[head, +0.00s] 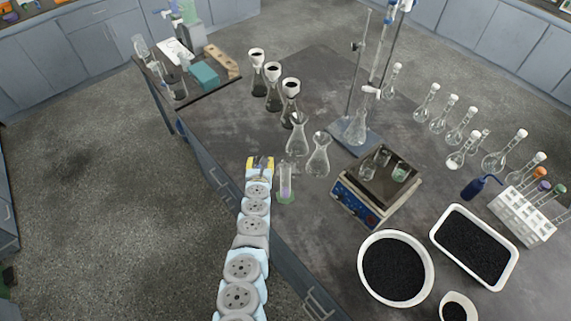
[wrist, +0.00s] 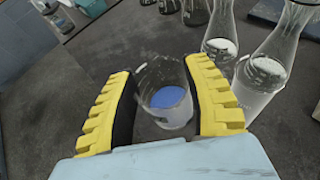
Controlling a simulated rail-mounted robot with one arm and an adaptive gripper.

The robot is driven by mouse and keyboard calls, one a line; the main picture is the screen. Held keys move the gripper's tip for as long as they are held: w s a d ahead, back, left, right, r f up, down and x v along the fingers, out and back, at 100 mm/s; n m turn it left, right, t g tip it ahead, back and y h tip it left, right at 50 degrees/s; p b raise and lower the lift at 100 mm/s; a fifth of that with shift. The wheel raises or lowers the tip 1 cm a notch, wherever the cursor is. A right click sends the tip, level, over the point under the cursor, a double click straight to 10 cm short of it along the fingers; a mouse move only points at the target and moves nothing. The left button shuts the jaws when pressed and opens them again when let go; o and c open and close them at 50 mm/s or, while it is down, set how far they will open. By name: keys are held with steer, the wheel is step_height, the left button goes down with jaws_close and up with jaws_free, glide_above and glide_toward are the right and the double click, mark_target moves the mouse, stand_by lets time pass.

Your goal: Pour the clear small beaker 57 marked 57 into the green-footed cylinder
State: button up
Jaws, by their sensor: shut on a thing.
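My gripper (wrist: 165,103) has its yellow fingers shut on a clear small beaker (wrist: 160,74) with blue contents low inside. Its number cannot be read. In the head view my gripper (head: 260,162) is above the near left edge of the dark bench, and the beaker cannot be made out there. The green-footed cylinder (head: 286,184) stands upright on the bench just right of and below my gripper in the picture, with a purplish tint inside. I cannot make out the cylinder in the wrist view.
Two clear flasks (head: 318,158) (head: 297,135) stand close to the right of my gripper. A hotplate-like box (head: 346,201) holding several small beakers is further right. Several funnel-topped flasks (head: 273,91) stand behind. A white basin (head: 362,285) of black grains is at the front right.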

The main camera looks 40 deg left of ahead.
steer(key=shift+a+r, duration=0.15)
steer(key=shift+a, duration=0.1)
steer(key=shift+a+r+p, duration=0.15)
steer(key=shift+p, duration=0.15)
steer(key=shift+s+a, duration=0.15)
steer(key=shift+a, duration=0.15)
steer(key=shift+d+p, duration=0.1)
steer(key=shift+p, duration=0.25)
steer(key=shift+w+d+r+m+y, duration=0.3)
steer(key=shift+w+d+m, duration=0.3)
steer(key=shift+d+m, duration=0.15)
steer(key=w+d+r+m+g+y+p, duration=0.1)
steer(key=w+d+r+m+y, duration=0.1)
steer(key=w+d+r+m, duration=0.1)
steer(key=shift+d+r+m+y+p, duration=0.4)
steer(key=shift+d+r+m, duration=0.2)
steer(key=shift+d+m, duration=0.15)
